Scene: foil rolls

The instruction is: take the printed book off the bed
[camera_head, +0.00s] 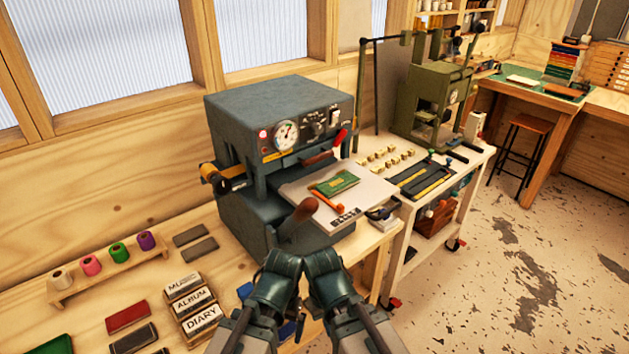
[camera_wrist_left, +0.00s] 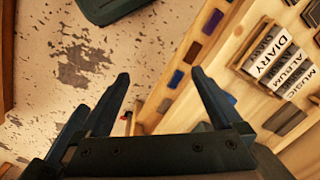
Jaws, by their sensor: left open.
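The printed book (camera_head: 335,183), green with gold marks on its cover, lies flat on the pale bed (camera_head: 372,193) of the dark grey press. An orange-red handled piece (camera_head: 328,203) lies at the book's near edge. My left gripper shows in the left wrist view (camera_wrist_left: 161,76), with its two dark fingers spread and nothing between them. It is away from the book, which that view does not show. My two dark arms meet at the bottom middle of the head view, in front of the press. I cannot make out the right gripper's jaws.
The press body (camera_head: 275,115) stands behind the bed, with a brown handle (camera_head: 299,214) rising at the bed's near left. Labelled blocks (camera_head: 190,302) and thread spools (camera_head: 117,250) sit at left. A second bench with a green press (camera_head: 430,105) stands to the right.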

